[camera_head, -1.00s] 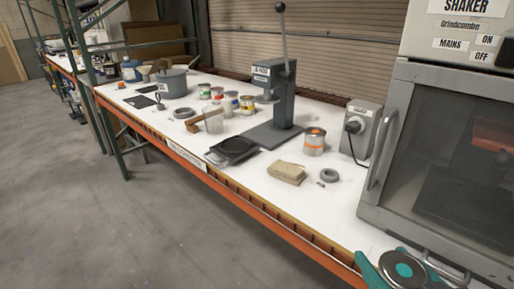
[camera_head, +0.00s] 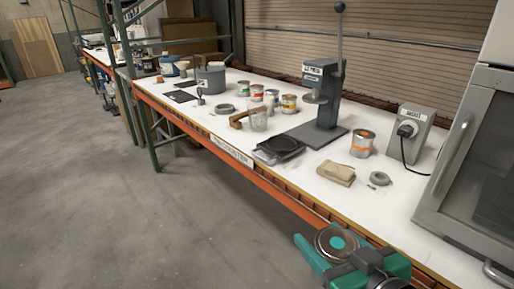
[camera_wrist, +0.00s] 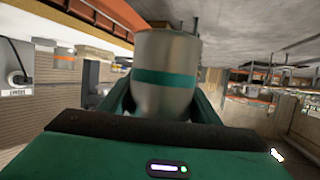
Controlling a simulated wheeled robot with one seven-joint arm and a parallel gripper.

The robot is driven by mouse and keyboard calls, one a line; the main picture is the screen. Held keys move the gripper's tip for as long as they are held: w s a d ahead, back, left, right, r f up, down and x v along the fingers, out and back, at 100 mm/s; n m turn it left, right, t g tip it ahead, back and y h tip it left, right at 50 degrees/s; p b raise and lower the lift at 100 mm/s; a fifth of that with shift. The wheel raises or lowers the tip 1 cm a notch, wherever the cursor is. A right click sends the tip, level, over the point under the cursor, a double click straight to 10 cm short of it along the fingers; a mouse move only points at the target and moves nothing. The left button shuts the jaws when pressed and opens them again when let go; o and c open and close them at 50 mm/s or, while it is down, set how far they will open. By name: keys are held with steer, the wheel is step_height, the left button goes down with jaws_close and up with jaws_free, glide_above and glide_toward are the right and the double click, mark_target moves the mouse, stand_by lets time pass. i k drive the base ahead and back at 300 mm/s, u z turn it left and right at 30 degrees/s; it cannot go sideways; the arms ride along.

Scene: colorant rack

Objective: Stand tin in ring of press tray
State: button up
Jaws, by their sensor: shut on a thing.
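My gripper (camera_head: 337,248) is shut on a metal tin, whose round top with a teal dot (camera_head: 334,238) faces the head camera. In the wrist view the tin (camera_wrist: 167,75) is silver with a teal band and sits between my teal fingers. My gripper is in front of the bench's edge, apart from the press. The grey lever press (camera_head: 327,85) stands on the bench with its flat base plate (camera_head: 317,135). A dark tray with a round shape (camera_head: 281,145) lies at the left of that base. Any ring detail there is too small to tell.
A grey socket box (camera_head: 412,135) and the shaker cabinet (camera_head: 480,165) are at right.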

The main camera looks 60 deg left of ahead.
mark_target(282, 143)
steer(key=u, duration=0.95)
steer(key=i, duration=1)
steer(key=z, duration=0.05)
